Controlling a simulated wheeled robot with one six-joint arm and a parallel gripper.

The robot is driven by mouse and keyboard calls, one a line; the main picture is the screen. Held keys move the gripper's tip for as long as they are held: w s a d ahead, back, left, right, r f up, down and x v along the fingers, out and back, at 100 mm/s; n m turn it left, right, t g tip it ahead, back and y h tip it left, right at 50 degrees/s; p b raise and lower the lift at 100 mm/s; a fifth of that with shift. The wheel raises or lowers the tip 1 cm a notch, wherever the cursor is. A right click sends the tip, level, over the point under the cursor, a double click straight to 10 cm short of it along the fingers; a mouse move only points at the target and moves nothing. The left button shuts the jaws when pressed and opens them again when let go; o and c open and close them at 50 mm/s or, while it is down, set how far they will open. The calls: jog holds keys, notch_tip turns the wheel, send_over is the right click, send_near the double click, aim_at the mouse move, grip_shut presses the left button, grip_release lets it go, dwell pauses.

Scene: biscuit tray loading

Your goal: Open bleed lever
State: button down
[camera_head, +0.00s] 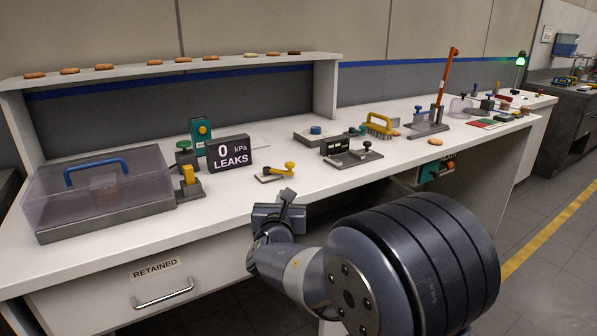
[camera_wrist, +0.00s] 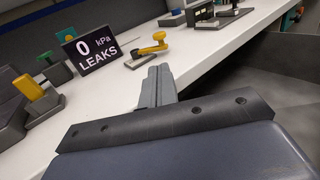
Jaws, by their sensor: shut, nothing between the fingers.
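Two yellow-handled levers stand on the bench, and no label shows which is the bleed lever. One is a low crank-like yellow lever (camera_head: 276,173) on a small pale plate; it also shows in the wrist view (camera_wrist: 149,50), just beyond my fingertips. The other is an upright yellow lever (camera_head: 188,173) on a dark block, at the left in the wrist view (camera_wrist: 27,87). A black display (camera_head: 228,152) reads "0 kPa LEAKS". My gripper (camera_head: 287,197) is shut and empty near the bench's front edge, apart from both levers; its fingers show in the wrist view (camera_wrist: 158,72).
A clear-lidded box (camera_head: 100,195) with a blue handle stands at the left. A teal device (camera_head: 200,135) stands behind the display. Dark fixtures (camera_head: 352,158) and a yellow-handled brush (camera_head: 380,124) lie to the right. The white bench (camera_head: 225,210) is clear along its front.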

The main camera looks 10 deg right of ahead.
aim_at(292, 168)
jog(key=x, duration=1.3)
jog(key=shift+w+d+p, duration=0.1)
jog(key=shift+w+p, duration=0.25)
jog(key=shift+w, duration=0.05)
jog(key=shift+d, duration=0.1)
jog(key=shift+w+d+f+b, duration=0.15)
jog(key=shift+w+d+b, duration=0.1)
jog(key=shift+b, duration=0.4)
jog(key=shift+w+d+b, duration=0.55)
jog(key=shift+d+b, duration=0.15)
jog(key=shift+b, duration=0.2)
jog(key=shift+w+d+b, duration=0.7)
jog(key=shift+w+d, duration=0.05)
jog(key=shift+w, duration=0.3)
jog(key=shift+x, duration=0.8)
jog(key=shift+d, duration=0.15)
